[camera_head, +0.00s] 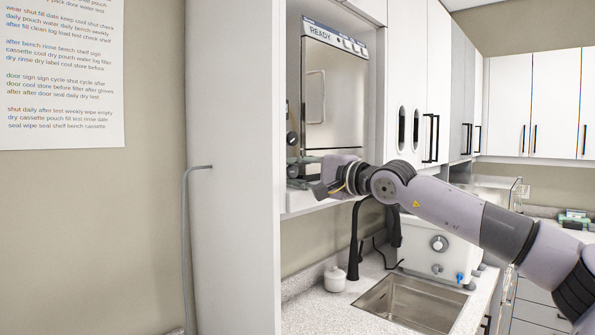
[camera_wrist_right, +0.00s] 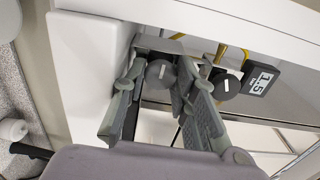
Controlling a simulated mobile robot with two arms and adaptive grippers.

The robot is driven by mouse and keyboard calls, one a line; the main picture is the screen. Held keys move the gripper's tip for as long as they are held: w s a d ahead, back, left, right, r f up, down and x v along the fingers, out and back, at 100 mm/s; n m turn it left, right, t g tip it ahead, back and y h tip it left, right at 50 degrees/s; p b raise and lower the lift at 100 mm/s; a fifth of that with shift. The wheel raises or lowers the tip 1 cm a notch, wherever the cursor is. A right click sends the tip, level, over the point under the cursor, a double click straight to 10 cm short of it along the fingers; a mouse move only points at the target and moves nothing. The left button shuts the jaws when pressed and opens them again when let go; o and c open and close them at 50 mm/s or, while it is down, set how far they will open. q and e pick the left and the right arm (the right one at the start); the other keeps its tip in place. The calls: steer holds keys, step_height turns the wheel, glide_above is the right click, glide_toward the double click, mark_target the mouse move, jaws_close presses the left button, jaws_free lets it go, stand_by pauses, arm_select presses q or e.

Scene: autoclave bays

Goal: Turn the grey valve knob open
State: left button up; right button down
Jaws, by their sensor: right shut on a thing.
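A dark grey round knob with a small pale mark (camera_wrist_right: 160,72) sits between the two fingers of my right gripper (camera_wrist_right: 158,84) in the wrist view. The fingers are shut on its sides. In the head view my right gripper (camera_head: 308,180) reaches the lower left front of the steel autoclave (camera_head: 335,92). The gripper largely hides the held knob there. A second dark knob (camera_wrist_right: 226,87) is to the right of the fingers in the wrist view, beside a dark "1.5 bar" tag (camera_wrist_right: 260,78). My left gripper is not in view.
The autoclave stands in a white cabinet bay whose tall side panel (camera_head: 235,200) is close on the left. Below are a black tap (camera_head: 355,235), a sink (camera_head: 410,300), a white pot (camera_head: 335,279) and a white tank with a dial (camera_head: 440,243). White cupboards (camera_head: 408,75) are to the right.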

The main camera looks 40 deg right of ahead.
mark_target(293, 170)
stand_by(0.4)
steer(key=c, duration=1.3)
jaws_free()
steer(key=shift+f, duration=0.1)
steer(key=shift+a+f, duration=0.1)
steer(key=shift+f, duration=0.2)
steer(key=shift+s+r, duration=0.25)
steer(key=shift+s, duration=0.8)
steer(key=shift+s+r, duration=0.25)
steer(key=shift+s, duration=0.8)
steer(key=shift+s+d, duration=0.2)
steer(key=shift+s, duration=0.8)
steer(key=shift+s+d, duration=0.2)
steer(key=shift+s, duration=0.8)
